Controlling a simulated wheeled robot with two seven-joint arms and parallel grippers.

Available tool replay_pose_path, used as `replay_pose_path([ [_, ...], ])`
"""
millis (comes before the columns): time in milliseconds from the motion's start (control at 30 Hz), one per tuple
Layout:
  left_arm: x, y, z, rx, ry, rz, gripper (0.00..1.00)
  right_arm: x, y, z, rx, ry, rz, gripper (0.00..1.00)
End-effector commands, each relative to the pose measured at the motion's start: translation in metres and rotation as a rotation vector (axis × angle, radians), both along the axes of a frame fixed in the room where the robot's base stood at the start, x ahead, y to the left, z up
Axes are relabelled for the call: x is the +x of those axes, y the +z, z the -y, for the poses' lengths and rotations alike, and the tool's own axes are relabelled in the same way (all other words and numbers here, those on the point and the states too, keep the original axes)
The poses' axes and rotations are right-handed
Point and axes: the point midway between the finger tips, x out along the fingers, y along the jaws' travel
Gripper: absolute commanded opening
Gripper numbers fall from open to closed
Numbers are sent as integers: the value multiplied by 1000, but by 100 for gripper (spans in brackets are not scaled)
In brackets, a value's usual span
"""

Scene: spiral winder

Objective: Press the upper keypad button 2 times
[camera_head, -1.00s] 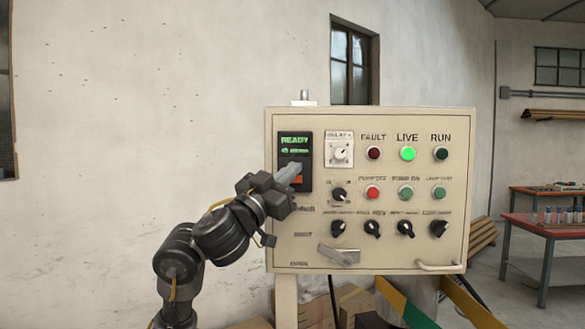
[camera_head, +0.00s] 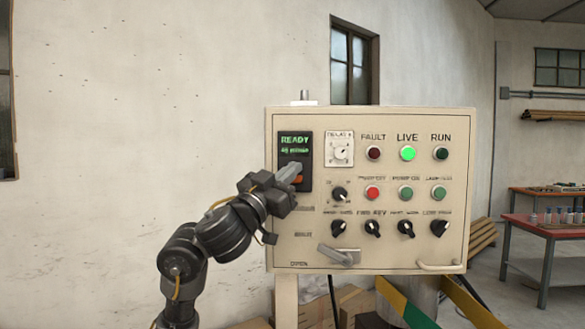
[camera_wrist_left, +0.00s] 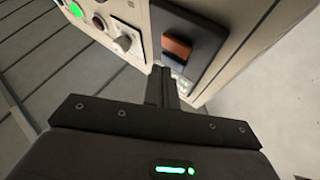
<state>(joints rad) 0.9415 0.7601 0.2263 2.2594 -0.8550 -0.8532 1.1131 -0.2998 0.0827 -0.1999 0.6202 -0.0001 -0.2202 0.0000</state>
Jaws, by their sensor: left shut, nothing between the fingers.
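The dark keypad panel (camera_head: 305,145) is at the upper left of the beige control box, with a green READY display at its top. An orange lower button (camera_head: 298,180) shows just below my fingertips; in the wrist view, which is upside down, it (camera_wrist_left: 177,47) lies above a dark button (camera_wrist_left: 174,61), the upper one, nearer the display. My left gripper (camera_head: 296,168) is shut and empty, its tips in front of the keypad. In the wrist view its fingers (camera_wrist_left: 161,75) reach close to the dark button. I cannot tell whether they touch it. My right gripper is not in view.
The box (camera_head: 385,262) also carries several lamps, push buttons and knobs right of the keypad. A lever (camera_head: 337,256) and a handle (camera_head: 440,267) stick out near its lower edge. A red table (camera_head: 550,225) stands at the right. The wall side at left is clear.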

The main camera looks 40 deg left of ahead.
Motion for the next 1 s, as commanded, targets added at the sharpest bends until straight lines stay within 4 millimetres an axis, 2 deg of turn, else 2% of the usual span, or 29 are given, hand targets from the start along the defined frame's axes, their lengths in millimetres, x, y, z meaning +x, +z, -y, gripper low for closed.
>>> replay_pose_path([
  [1000, 8, 0, -6, 0, 0, 0, 0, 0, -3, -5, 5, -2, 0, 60],
])
